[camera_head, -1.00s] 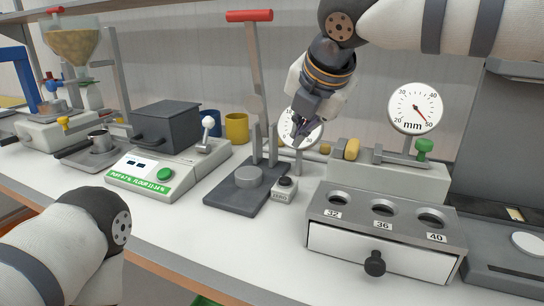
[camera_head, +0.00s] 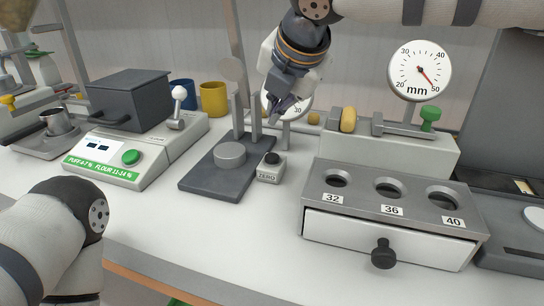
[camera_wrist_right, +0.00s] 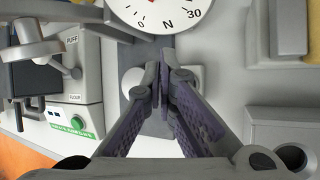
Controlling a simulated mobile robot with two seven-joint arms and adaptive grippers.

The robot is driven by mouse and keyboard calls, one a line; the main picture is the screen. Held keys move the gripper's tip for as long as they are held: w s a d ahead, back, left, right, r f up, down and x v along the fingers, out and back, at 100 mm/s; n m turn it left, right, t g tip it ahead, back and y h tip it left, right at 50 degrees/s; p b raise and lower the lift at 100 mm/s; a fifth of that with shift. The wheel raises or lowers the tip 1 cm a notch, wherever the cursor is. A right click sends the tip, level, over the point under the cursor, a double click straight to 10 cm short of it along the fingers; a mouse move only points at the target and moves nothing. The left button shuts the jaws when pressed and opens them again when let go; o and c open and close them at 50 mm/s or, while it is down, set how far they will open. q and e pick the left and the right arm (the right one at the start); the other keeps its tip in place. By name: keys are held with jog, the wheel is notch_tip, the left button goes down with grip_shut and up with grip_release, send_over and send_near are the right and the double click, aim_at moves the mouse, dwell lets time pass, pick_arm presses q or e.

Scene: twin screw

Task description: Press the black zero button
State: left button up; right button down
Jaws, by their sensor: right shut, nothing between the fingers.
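The black zero button (camera_head: 272,158) sits on top of a small light-grey box (camera_head: 268,174) labelled ZERO, in the head view. The box stands on the white table beside a dark base plate (camera_head: 208,182) with a round grey platform (camera_head: 230,154). My right gripper (camera_head: 284,104) is above and behind the button in the picture, apart from it, with fingers pointing down. In the right wrist view its fingers (camera_wrist_right: 164,78) are shut with nothing between them. I cannot make out the button there. My left gripper is out of view; only part of my left arm shows.
A dial (camera_head: 290,100) is partly covered by my right gripper. A grey block with holes marked 32, 36 and 40 (camera_head: 395,208) stands right of the button, with a larger mm dial (camera_head: 420,70) behind. A flour-labelled machine (camera_head: 150,150) is left. The table front is clear.

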aim_at(276, 154)
notch_tip(276, 154, down, 4)
jog(key=shift+w+r+b, duration=0.1)
jog(key=shift+r+b, duration=0.15)
jog(key=shift+b, duration=0.2)
jog(key=shift+f, duration=0.75)
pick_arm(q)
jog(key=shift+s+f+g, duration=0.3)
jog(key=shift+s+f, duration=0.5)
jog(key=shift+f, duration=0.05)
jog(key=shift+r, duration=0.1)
pick_arm(e)
jog(key=shift+f, duration=0.35)
pick_arm(q)
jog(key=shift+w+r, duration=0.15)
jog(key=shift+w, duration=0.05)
jog(key=shift+p, duration=0.3)
pick_arm(e)
jog(key=shift+f, duration=0.6)
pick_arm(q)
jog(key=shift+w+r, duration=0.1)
pick_arm(e)
jog(key=shift+r, duration=0.1)
